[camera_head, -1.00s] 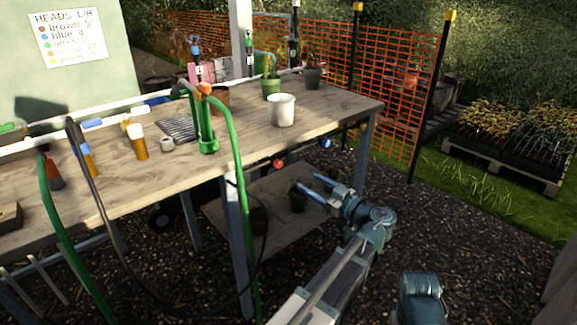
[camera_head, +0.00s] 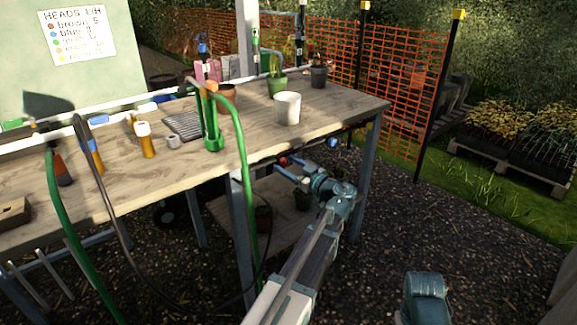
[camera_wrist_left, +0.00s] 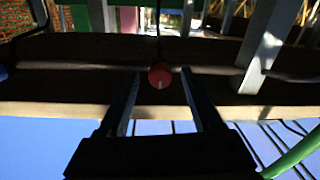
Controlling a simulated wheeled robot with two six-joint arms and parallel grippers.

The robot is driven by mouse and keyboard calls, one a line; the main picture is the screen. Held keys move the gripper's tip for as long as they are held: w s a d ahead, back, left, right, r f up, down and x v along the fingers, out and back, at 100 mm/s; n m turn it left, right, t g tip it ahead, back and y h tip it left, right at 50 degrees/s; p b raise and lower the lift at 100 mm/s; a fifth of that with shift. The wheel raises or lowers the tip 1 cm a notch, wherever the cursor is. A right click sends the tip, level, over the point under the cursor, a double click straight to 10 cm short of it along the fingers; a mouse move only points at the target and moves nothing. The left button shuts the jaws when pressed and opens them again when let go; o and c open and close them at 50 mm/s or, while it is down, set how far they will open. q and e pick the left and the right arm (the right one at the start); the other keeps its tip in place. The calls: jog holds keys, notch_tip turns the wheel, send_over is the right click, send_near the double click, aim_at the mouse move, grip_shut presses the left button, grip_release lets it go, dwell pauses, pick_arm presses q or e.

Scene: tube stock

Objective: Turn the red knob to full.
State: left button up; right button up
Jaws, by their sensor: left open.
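The red knob (camera_head: 283,161) sits under the front edge of the bench, near its right end. In the left wrist view the round red knob (camera_wrist_left: 160,76) shows a small pale mark on its lower face and lies between the tips of two dark fingers. My right gripper is not seen.
A blue knob (camera_head: 332,142) sits to the right under the same bench edge (camera_head: 350,118). A white mug (camera_head: 287,108) stands on top. A green hose (camera_head: 243,170) hangs left of my gripper. A lower shelf (camera_head: 240,208) with a potted plant is below. Gravel is open at right.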

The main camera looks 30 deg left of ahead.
pick_arm(q)
grip_shut()
dwell(0.3)
